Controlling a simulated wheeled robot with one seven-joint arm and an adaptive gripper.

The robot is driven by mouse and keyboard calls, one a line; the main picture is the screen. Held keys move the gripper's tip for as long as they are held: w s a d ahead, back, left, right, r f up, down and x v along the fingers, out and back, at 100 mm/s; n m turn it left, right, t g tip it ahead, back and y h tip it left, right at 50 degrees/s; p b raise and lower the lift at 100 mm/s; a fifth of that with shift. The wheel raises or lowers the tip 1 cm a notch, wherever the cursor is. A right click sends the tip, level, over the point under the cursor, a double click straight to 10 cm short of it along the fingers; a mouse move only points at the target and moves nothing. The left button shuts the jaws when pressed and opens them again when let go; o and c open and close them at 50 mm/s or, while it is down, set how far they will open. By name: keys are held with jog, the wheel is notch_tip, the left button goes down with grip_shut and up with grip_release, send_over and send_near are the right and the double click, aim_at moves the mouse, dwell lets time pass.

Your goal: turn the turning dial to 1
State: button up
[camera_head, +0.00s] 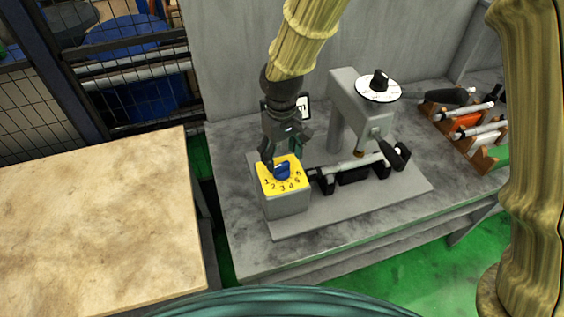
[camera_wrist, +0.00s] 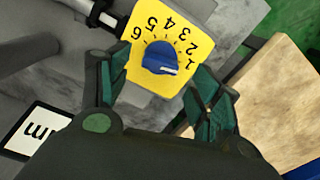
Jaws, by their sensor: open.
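The turning dial is a blue knob (camera_head: 282,171) on a yellow plate (camera_head: 292,190) numbered 1 to 6, on top of a grey box (camera_head: 287,205). The blue knob also shows in the wrist view (camera_wrist: 157,56). There, a white mark is on the knob's lower right side, and the numeral nearest to it is 1 (camera_wrist: 189,65). My gripper (camera_head: 283,150) is open above the dial, pointing down. In the wrist view its two fingers (camera_wrist: 152,78) stand apart, left and right of the knob. I cannot tell whether they touch it.
The grey grinder (camera_head: 345,95) with a black knob on a white disc (camera_head: 378,88) stands right of the dial. A wooden rack (camera_head: 455,125) of tools is at the far right. A bare wooden table (camera_head: 100,230) is at the left.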

aim_at(282, 164)
notch_tip(282, 164, up, 7)
jog(key=shift+r, duration=0.15)
dwell(0.6)
